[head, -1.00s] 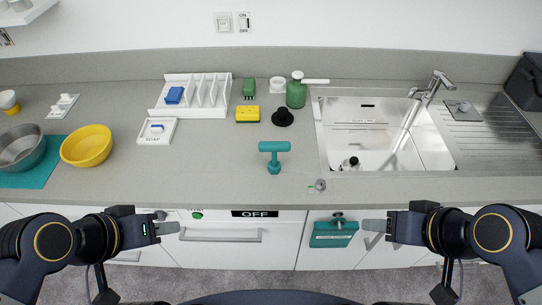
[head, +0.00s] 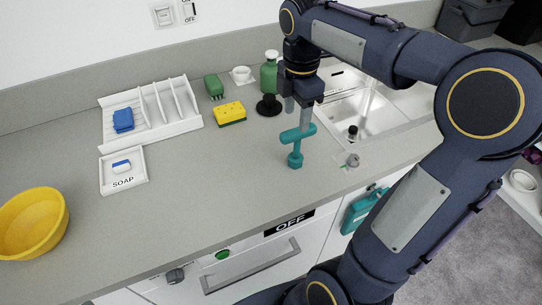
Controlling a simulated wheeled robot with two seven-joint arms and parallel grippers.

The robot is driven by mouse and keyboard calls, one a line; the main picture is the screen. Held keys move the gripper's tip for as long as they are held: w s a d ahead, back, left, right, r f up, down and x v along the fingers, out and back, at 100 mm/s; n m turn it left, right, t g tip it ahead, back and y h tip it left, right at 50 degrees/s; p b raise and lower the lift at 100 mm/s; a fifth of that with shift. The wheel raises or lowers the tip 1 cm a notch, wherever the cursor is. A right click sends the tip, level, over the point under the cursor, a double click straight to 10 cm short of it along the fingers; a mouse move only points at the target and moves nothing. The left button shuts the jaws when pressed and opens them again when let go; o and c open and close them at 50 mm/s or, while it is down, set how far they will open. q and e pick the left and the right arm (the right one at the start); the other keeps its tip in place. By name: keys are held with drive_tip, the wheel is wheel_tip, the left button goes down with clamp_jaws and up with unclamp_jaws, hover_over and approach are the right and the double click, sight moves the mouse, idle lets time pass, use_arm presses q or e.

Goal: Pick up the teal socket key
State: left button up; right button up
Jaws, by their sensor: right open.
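The teal socket key (head: 296,158) stands upright on the grey worktop near its front edge, left of the sink. It is T-shaped, with its crossbar on top. My right gripper (head: 298,122) points down from above at the crossbar, its jaws apart. The fingertips are at or just above the bar; I cannot tell whether they touch it. The key still stands on the worktop. My left gripper is not in view.
A black plunger-like piece (head: 268,105), a yellow sponge (head: 230,113) and a green bottle (head: 269,75) stand behind the key. A soap tray (head: 134,184) and yellow bowl (head: 30,225) are left. The worktop between is clear.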

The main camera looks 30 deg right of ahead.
sight(298, 135)
drive_tip(key=f, duration=0.7)
drive_tip(key=shift+s+d+f, duration=0.25)
drive_tip(key=shift+s+d, duration=0.05)
clamp_jaws()
